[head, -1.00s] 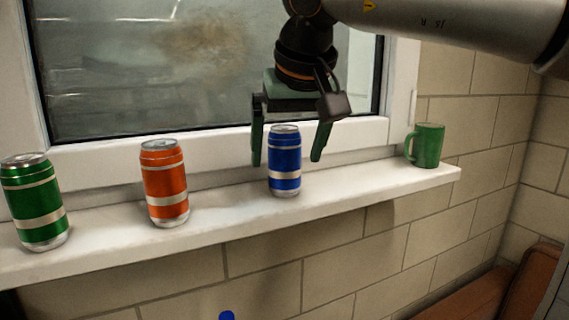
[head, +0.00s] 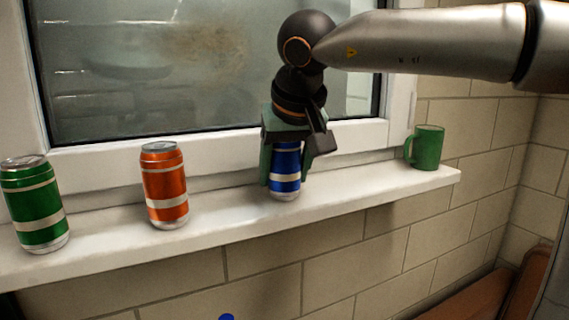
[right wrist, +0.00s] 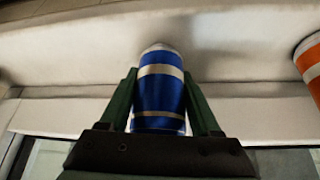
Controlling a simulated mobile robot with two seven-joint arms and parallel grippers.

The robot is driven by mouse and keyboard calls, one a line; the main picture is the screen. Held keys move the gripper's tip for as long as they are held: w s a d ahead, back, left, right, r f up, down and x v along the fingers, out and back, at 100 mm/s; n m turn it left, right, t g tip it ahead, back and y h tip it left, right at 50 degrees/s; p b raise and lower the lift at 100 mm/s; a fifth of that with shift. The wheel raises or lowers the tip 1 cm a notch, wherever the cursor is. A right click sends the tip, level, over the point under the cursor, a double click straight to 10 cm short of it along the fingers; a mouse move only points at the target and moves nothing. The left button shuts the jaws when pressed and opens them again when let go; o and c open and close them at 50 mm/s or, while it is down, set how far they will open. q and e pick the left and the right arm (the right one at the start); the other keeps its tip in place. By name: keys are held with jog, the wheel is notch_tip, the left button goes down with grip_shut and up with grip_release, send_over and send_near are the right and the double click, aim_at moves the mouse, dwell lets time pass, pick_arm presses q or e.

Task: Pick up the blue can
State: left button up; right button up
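The blue can (head: 285,181) with silver bands stands upright on the white window sill (head: 226,217). My right gripper (head: 285,178) has come down over it from above, with one green finger on each side of the can. In the right wrist view the blue can (right wrist: 160,98) fills the space between the fingers of my right gripper (right wrist: 160,92), which lie close along both its sides. The can's top is hidden behind the gripper in the head view. My left gripper is not in view.
An orange can (head: 165,186) and a green can (head: 36,205) stand to the left on the sill. A green mug (head: 426,148) stands at its right end. The window frame (head: 220,143) is close behind the blue can. The sill between the orange and blue cans is clear.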

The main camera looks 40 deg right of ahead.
jog(key=c, duration=0.7)
jog(key=shift+c, duration=0.2)
